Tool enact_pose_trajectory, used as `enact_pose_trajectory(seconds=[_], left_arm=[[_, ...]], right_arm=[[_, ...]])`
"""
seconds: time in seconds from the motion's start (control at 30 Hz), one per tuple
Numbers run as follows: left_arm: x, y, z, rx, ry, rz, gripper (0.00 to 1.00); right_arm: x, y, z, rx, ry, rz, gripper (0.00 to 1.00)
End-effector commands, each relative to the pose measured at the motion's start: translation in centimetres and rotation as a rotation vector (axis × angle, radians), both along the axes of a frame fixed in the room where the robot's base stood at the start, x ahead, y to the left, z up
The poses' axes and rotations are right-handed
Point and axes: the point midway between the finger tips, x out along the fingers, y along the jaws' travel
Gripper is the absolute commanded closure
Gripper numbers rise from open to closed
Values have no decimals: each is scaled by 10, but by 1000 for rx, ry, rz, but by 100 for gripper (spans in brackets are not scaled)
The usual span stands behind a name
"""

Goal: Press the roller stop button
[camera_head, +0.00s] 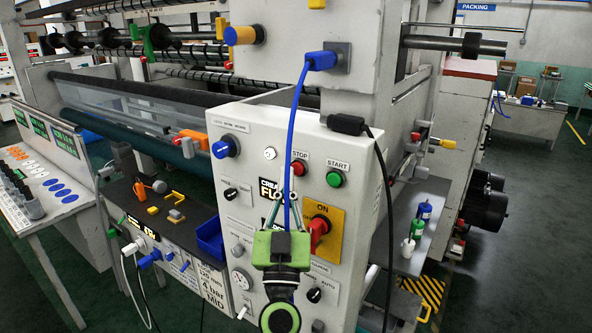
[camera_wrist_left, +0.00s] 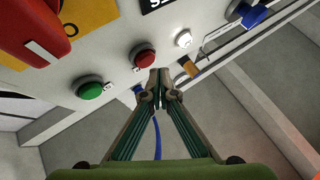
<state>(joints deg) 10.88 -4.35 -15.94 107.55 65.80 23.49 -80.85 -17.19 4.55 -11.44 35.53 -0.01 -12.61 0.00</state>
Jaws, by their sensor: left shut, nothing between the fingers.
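The red roller stop button (camera_head: 299,168) sits under a STOP label on the upper part of the white control panel (camera_head: 225,123). It also shows in the left wrist view (camera_wrist_left: 145,57), in a grey collar. My left gripper (camera_head: 289,190) points up at the panel, its fingers shut and empty. In the left wrist view, my left fingertips (camera_wrist_left: 160,86) are together just below the red button in the picture. I cannot tell whether they touch it. The green start button (camera_head: 335,179) is right of the stop button. My right gripper is not in view.
A white button (camera_head: 270,153) and a blue knob (camera_head: 226,146) are left of the stop button. A red rotary switch (camera_head: 319,230) on a yellow plate lies below. A blue cable (camera_head: 297,108) hangs from a plug past my gripper. A black cable (camera_head: 384,190) hangs at the right.

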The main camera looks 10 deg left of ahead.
Motion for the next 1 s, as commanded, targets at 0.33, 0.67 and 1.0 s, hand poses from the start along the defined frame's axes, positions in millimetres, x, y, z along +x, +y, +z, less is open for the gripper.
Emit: enact_pose_trajectory(seconds=[0.33,0.67,1.0], left_arm=[[0,0,0,0,0,0,100],[5,-2,1,2,0,1,100],[8,-3,0,0,0,0,100]], right_arm=[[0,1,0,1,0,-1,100],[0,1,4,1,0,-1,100],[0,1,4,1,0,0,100]])
